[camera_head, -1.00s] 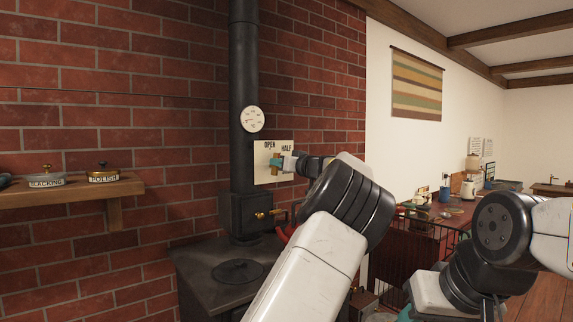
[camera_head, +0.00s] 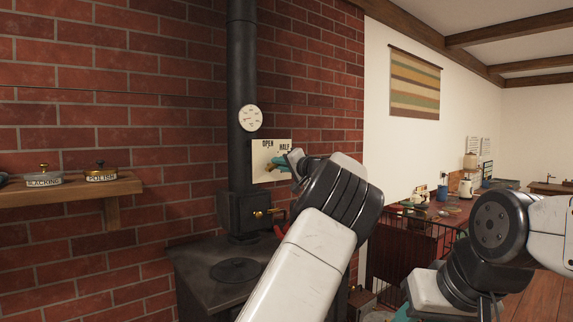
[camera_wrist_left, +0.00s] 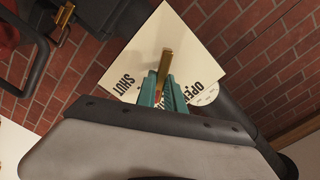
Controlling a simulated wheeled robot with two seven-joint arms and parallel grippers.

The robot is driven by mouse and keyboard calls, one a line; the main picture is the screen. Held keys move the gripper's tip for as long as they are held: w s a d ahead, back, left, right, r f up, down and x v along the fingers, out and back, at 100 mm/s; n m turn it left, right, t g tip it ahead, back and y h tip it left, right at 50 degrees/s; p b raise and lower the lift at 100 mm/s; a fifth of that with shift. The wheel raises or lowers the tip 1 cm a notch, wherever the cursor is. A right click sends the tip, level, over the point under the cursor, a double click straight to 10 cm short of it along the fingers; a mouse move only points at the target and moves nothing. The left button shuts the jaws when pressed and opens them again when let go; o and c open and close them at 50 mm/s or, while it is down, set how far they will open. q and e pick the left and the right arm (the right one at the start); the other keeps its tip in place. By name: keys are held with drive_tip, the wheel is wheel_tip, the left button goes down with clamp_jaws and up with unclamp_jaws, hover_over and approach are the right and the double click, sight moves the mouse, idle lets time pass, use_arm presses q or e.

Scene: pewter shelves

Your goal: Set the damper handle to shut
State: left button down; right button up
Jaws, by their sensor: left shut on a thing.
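The pale damper plate (camera_head: 258,172) sits on the brick wall beside the black stovepipe, with OPEN and HALF readable in the head view. In the left wrist view the plate (camera_wrist_left: 205,42) appears turned, with SHUT at left and OPEN at right. The brass damper handle (camera_wrist_left: 166,62) stands out from it between the teal fingers. My left gripper (camera_head: 279,163) is at the plate, shut on the handle; it also shows in the left wrist view (camera_wrist_left: 162,90). It hides part of the lettering, and I cannot tell the handle's exact setting. My right gripper is at most a teal scrap at the bottom edge.
The black stovepipe (camera_head: 242,80) carries a round white gauge (camera_head: 250,118). Below is the dark stove (camera_head: 205,265), with a brass-knobbed box (camera_head: 238,213) above it. A wooden shelf (camera_head: 70,193) with labelled tins is at left. A cluttered counter (camera_head: 452,212) stands behind my right arm.

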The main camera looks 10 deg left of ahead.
use_arm(q)
drive_tip(key=m, duration=0.3)
drive_tip(key=f+m, duration=0.1)
drive_tip(key=m, duration=0.1)
drive_tip(key=shift+w+d+m, duration=0.1)
drive_tip(key=shift+m, duration=0.6)
drive_tip(key=c, duration=1.4)
unclamp_jaws()
drive_tip(key=shift+c, duration=0.2)
drive_tip(key=v, duration=0.7)
drive_tip(key=shift+s+d, duration=0.3)
